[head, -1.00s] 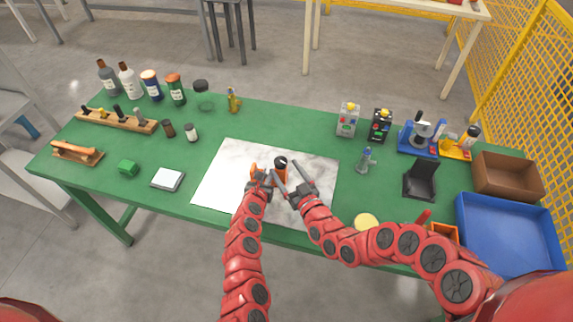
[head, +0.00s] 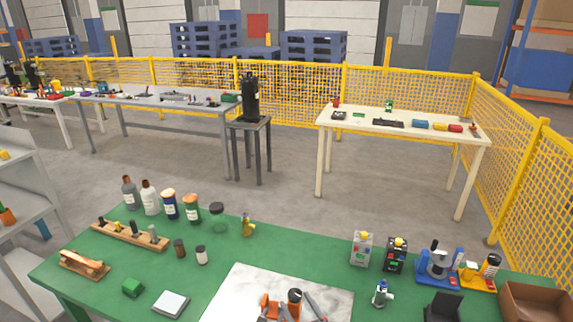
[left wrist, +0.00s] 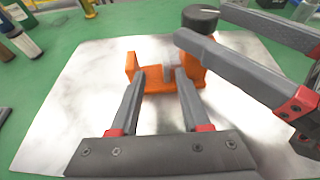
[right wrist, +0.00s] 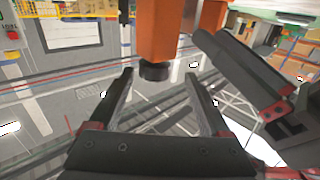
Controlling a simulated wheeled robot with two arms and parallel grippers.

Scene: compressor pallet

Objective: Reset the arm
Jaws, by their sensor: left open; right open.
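An orange piece with a black round cap (left wrist: 200,18) stands on the bright metal plate (left wrist: 75,95); its orange body (left wrist: 160,78) spreads left as a low bracket. My left gripper (left wrist: 161,82) is open, its fingertips at the near side of the bracket; I cannot tell whether they touch it. In the right wrist view my right gripper (right wrist: 159,75) is open and empty, with an orange part with a dark end (right wrist: 157,45) just beyond its fingertips. The two grippers are close together. In the head view they are mostly cut off by the bottom edge.
Small machines (head: 440,265) and a brown bin (head: 540,302) stand at right. Yellow fencing (head: 400,90) is behind.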

